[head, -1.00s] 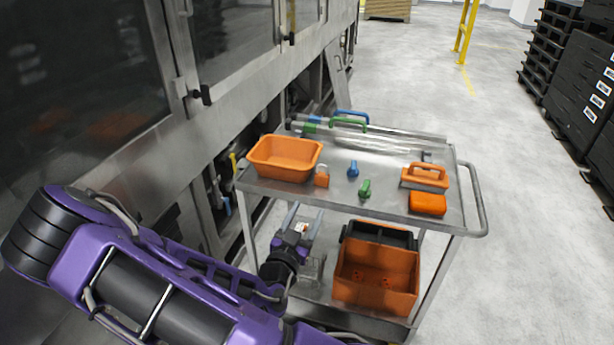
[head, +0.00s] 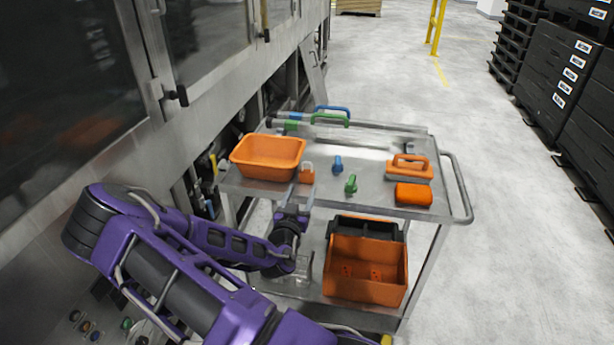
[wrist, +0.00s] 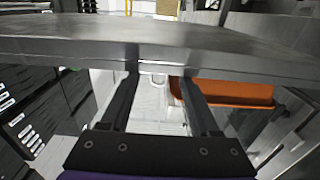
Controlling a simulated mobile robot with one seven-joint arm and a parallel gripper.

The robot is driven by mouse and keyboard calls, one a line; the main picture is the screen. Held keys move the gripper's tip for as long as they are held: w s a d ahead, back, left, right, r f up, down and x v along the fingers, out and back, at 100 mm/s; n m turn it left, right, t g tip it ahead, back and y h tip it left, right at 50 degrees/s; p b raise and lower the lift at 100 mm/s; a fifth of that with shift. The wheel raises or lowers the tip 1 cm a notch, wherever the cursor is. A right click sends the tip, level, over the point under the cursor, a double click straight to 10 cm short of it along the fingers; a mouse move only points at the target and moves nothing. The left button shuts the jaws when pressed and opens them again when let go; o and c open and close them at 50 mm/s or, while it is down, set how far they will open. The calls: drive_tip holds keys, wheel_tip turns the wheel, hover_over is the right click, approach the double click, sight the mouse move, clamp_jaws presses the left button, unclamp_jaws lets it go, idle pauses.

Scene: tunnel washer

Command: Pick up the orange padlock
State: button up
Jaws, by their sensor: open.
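The orange padlock (head: 307,176), with a pale shackle, stands on the steel cart's top shelf, just right of the orange basin (head: 268,155). My gripper (head: 302,192) is open and empty at the near edge of the cart, just in front of and slightly below the padlock in the head view. No contact with the padlock shows. In the wrist view, the two fingers (wrist: 158,85) point at the shelf edge (wrist: 225,62), which crosses the picture. I cannot make out the padlock there. An orange container, probably the basin (wrist: 235,92), shows at the right.
On the cart top (head: 375,180) lie a blue padlock (head: 338,164), a green padlock (head: 351,184), an orange handled tool (head: 410,168) and an orange block (head: 413,194). An orange bin (head: 365,270) sits on the lower shelf. The washer wall (head: 200,100) stands left.

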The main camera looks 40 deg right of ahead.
sight(306, 178)
drive_tip(key=x, duration=0.6)
drive_tip(key=shift+a, duration=0.1)
clamp_jaws()
